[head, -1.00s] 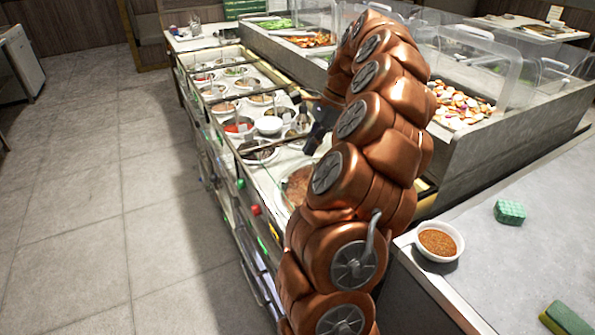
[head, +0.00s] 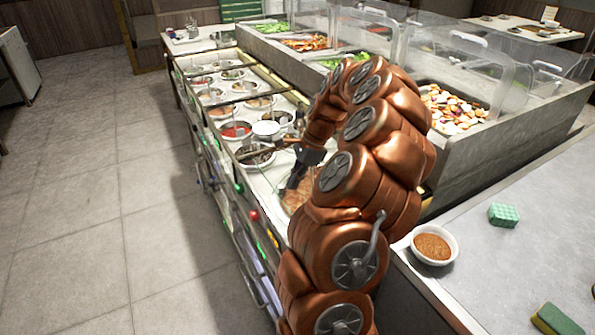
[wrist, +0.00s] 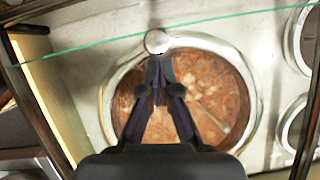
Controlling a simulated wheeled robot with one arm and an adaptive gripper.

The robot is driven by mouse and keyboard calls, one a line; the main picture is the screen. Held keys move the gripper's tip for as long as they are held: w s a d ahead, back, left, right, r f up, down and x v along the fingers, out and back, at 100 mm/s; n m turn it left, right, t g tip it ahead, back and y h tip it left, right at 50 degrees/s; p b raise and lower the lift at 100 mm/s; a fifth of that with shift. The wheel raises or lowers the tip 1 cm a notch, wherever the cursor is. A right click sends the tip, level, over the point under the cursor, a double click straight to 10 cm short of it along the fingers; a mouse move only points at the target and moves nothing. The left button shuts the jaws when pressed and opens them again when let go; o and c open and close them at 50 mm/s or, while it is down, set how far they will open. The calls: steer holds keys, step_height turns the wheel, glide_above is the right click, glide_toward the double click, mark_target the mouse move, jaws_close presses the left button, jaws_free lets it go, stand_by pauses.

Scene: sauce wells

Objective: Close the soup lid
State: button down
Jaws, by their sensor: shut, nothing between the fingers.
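The soup well (wrist: 250,75) is a round metal-rimmed pot of reddish-brown soup with pale chunks. It fills the middle of the wrist view, and its soup surface is in plain sight. In the head view the soup (head: 294,201) shows partly, left of my arm. My gripper (wrist: 158,64) is shut and empty, over the far part of the well. A round metal knob (wrist: 157,41) appears just beyond my fingertips, at the far rim; I cannot tell whether they touch. A clear pane with a green edge (wrist: 75,53) crosses the view; I cannot tell whether it is the lid.
Smaller round wells (wrist: 305,40) lie to the right in the wrist view. Several sauce wells (head: 237,131) run along the counter in the head view. A bowl of brown sauce (head: 434,244) and a green sponge (head: 503,214) sit on the right counter. The floor at left is clear.

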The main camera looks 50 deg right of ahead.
steer(key=shift+a+f, duration=0.15)
steer(key=shift+f, duration=0.05)
steer(key=shift+w+a, duration=0.1)
steer(key=shift+a, duration=0.05)
steer(key=shift+w+a+b, duration=0.25)
steer(key=shift+a, duration=0.5)
steer(key=shift+w+a+b, duration=0.2)
steer(key=shift+w+a, duration=0.05)
steer(key=shift+a, duration=0.5)
steer(key=shift+w+a+b, duration=0.25)
steer(key=shift+a, duration=0.5)
steer(key=shift+a, duration=0.1)
steer(key=shift+r, duration=0.15)
steer(key=p+v, duration=0.2)
steer(key=v, duration=0.8)
steer(key=shift+d+p, duration=0.3)
steer(key=shift+d, duration=0.1)
